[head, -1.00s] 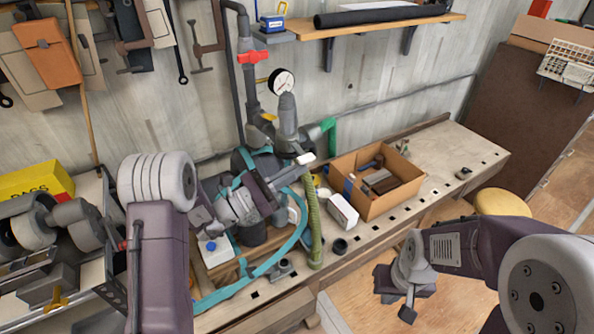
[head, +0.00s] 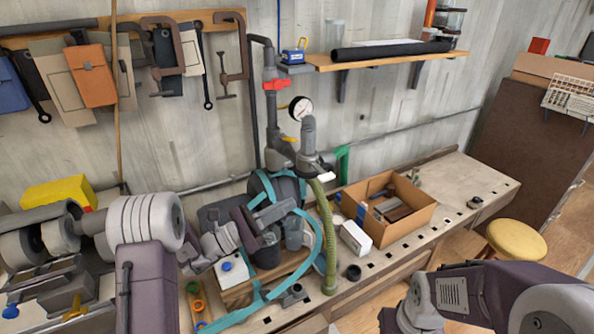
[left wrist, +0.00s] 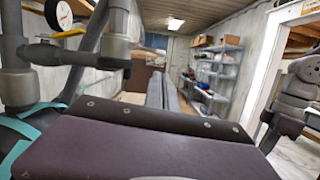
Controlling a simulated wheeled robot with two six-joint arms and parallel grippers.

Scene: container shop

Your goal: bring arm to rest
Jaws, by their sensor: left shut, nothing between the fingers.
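My left arm comes in from the left of the head view. Its gripper (head: 278,213) is in front of the grey pump and pipe assembly (head: 266,188) on the bench. The gripper is shut and empty. My right arm (head: 470,295) is at the lower right, in front of the bench. Its gripper is mostly cut off by the bottom edge, and its fingers are hidden.
A cardboard box (head: 412,218) with tools, a white box (head: 355,239) and a green hose (head: 327,240) are on the bench. Teal straps circle the assembly. A yellow stool (head: 516,239) stands at the right. The bench's right end is mostly clear.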

